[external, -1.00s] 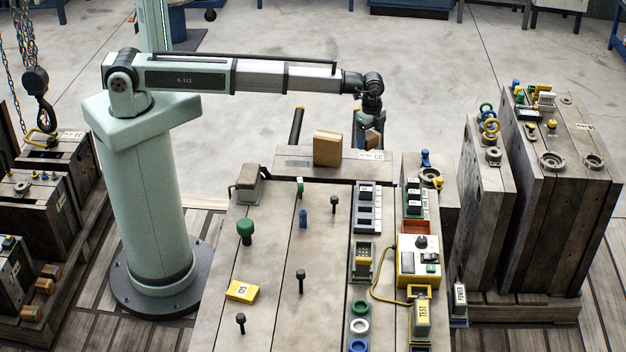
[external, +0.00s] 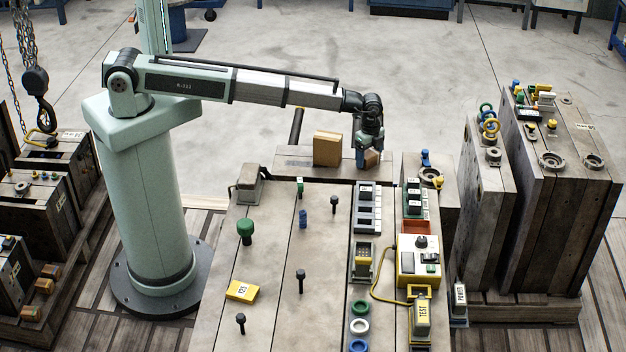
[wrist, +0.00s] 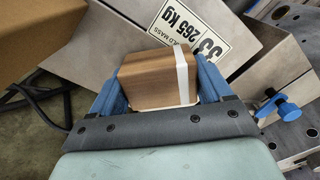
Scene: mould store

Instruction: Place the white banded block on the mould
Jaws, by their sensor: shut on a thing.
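The white banded block (wrist: 160,77) is brown with a white strip around it. It sits between the two blue fingers of my gripper (wrist: 160,85) in the wrist view. My gripper (external: 368,158) is shut on it, and in the external view only a small brown part of the block (external: 371,160) shows. The block is low over the right end of a grey-brown mould (external: 292,161) at the back of the central group. The mould's "265 kg" label (wrist: 196,27) shows just beyond the block. I cannot tell whether the block touches the mould.
A larger brown box (external: 327,149) stands on the same mould, just left of my gripper. A blue valve (external: 426,158) and ring fitting (external: 432,178) are to the right. The long mould in front (external: 270,270) carries several knobs, and a control box (external: 419,261) stands beside it.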

